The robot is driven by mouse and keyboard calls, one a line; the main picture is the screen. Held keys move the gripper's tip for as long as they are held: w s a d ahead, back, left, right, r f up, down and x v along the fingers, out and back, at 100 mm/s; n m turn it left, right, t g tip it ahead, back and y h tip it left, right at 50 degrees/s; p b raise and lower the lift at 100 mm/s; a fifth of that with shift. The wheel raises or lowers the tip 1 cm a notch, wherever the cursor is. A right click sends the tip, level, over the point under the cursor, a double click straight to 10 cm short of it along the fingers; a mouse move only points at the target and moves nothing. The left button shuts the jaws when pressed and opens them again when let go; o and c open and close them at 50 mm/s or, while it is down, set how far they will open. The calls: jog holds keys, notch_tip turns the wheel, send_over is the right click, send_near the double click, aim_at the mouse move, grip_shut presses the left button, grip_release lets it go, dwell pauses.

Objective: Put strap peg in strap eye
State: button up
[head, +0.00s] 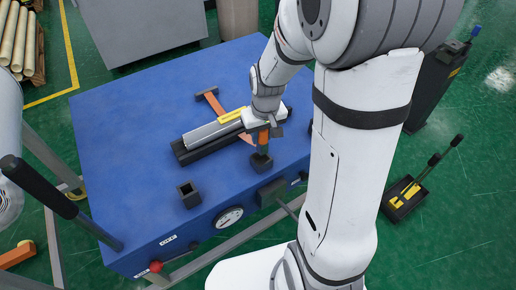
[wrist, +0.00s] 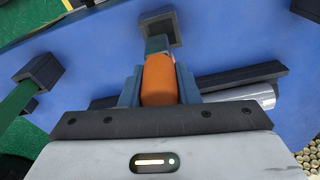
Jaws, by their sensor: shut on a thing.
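My gripper (head: 262,127) is shut on the orange strap peg (head: 263,137), which points down over the blue table. In the wrist view the orange peg (wrist: 159,80) sits between the jaws (wrist: 159,88), and its grey-green tip reaches a dark square block (wrist: 163,20). In the head view a dark square block (head: 261,163) stands right under the peg, likely the strap eye. The tip overlaps the block's near edge; I cannot tell whether it is inside. The lower end of the peg is hidden.
Another hollow black block (head: 189,195) stands on the blue table (head: 125,140). A silver roll (head: 210,131) lies on a black cradle (head: 183,156) beside my gripper. A dial (head: 229,217) and a black lever (head: 45,190) are at the front. The table's left part is clear.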

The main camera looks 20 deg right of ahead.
aim_at(261, 148)
jog(key=shift+s+a+f+b, duration=0.1)
jog(key=shift+f+b, duration=0.05)
jog(key=shift+f, duration=1.25)
jog(key=shift+a+f+b, duration=0.1)
jog(key=shift+f+b, duration=0.05)
jog(key=shift+f, duration=1.25)
jog(key=shift+f, duration=0.25)
jog(key=o, duration=1.1)
jog(key=shift+r, duration=0.1)
